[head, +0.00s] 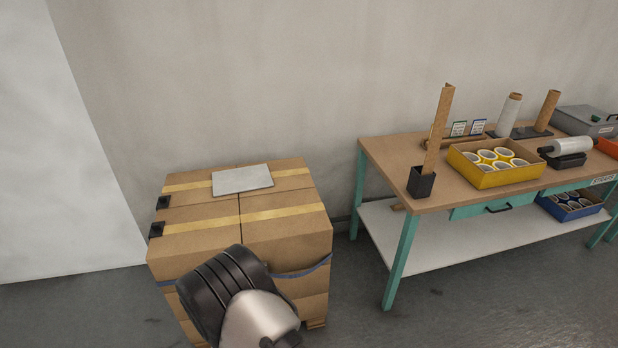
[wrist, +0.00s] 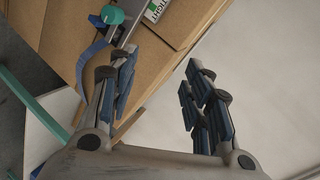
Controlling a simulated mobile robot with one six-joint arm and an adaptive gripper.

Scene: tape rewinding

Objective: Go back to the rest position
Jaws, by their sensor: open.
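My gripper (wrist: 158,85) is open in the wrist view, its two dark jointed fingers spread apart with nothing between them. Beyond the left finger is a stack of cardboard boxes (wrist: 75,30). In the head view this stack (head: 285,231) stands on the floor left of the workbench. My arm rises in front of the stack at the bottom of the head view and covers part of it. My gripper cannot be made out there.
A grey tool with a teal knob (wrist: 113,14) and a blue strap (wrist: 92,52) are by the boxes. A flat grey plate (head: 242,179) lies on top. The workbench (head: 400,180) holds a yellow tray (head: 490,180) of rolls and upright tubes. Bare floor lies in front.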

